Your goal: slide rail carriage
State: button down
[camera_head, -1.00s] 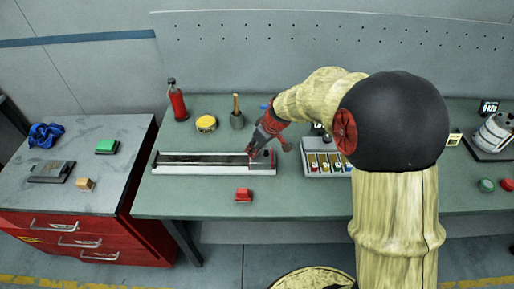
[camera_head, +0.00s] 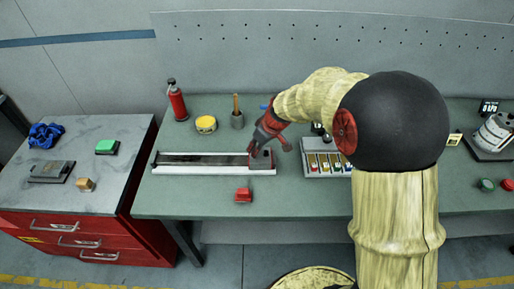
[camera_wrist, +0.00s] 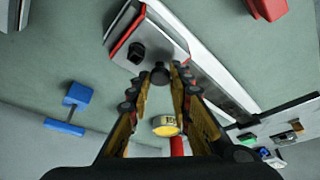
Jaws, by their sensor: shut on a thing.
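The long rail (camera_head: 205,170), pale with a dark slot, lies on the green bench and also shows in the wrist view (camera_wrist: 215,80). A grey block, the carriage (camera_head: 262,160), sits at the rail's right end; in the wrist view the grey block (camera_wrist: 160,42) has a red edge and a small black knob. My gripper (camera_head: 258,148) is over this end, tilted. In the wrist view my gripper (camera_wrist: 160,78) has its fingertips shut on a dark round knob (camera_wrist: 160,72) beside the grey block. Whether this knob belongs to the carriage is not clear.
A red block (camera_head: 243,195) lies in front of the rail. A tray of coloured items (camera_head: 325,163) is at the right. The bench left of the red block is clear.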

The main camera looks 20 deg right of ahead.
jog(key=shift+a, duration=0.1)
jog(key=w+a+p, duration=0.2)
jog(key=w+a, duration=0.1)
jog(key=a, duration=0.8)
jog(key=w+a+p, duration=0.2)
jog(key=w+a, duration=0.2)
jog(key=a, duration=0.7)
jog(key=w+a+p, duration=0.2)
jog(key=w+a, duration=0.1)
jog(key=a, duration=0.8)
jog(key=shift+w+a, duration=0.1)
jog(key=shift+w, duration=0.3)
jog(key=c, duration=1.8)
grip_release()
jog(key=shift+o, duration=0.9)
jog(key=v, duration=1.2)
